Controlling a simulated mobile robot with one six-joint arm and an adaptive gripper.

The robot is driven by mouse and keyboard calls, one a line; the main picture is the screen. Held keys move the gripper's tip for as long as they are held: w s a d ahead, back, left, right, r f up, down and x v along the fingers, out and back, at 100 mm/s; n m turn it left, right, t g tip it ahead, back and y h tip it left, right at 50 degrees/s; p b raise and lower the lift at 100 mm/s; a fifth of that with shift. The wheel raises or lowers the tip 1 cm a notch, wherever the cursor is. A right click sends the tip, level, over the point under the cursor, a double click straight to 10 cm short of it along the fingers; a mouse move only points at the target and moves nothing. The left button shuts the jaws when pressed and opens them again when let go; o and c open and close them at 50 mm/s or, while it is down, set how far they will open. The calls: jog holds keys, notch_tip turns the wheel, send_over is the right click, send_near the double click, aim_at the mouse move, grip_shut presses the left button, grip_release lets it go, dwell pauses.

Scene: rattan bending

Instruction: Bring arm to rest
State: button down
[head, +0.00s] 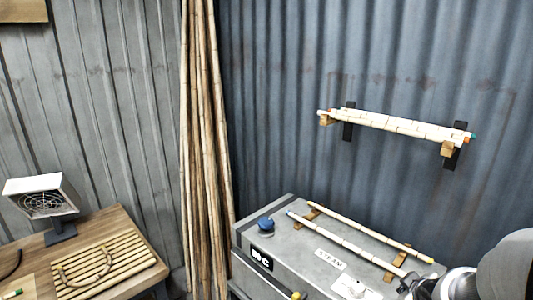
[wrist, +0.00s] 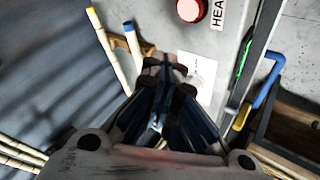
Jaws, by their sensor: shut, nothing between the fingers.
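My gripper (head: 404,282) is at the lower right of the head view, over or beside the right end of the grey steam box (head: 290,241). It is shut and holds nothing. In the wrist view its closed fingers (wrist: 163,68) point toward the box top. Part of my arm fills the lower right corner of the head view. Two pale rattan poles lie on wooden rests on the box. The front pole (head: 340,242) has a blue left tip, and the rear pole (head: 370,232) has an orange-yellow right tip.
A wall rack holds several poles (head: 395,124). Tall canes (head: 205,150) lean in the corner. A wooden table (head: 100,229) at left carries a slatted board and a heater-like fan (head: 42,198). The wrist view shows a red button (wrist: 190,9) and a blue-yellow tool (wrist: 262,90).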

jog(key=s+a+f+m+g+y+b, duration=0.1)
jog(key=s+a+f+m+b, duration=0.1)
jog(key=s+a+b, duration=0.5)
jog(key=s+a+f+m+g+y+b, duration=0.2)
jog(key=s+a+f+b, duration=0.3)
jog(key=s+a, duration=0.7)
jog(key=a+b, duration=0.2)
jog(key=a, duration=0.1)
jog(key=shift+s+a+m+y, duration=0.2)
jog(key=shift+a+m+y, duration=0.1)
jog(key=shift+a+m, duration=0.1)
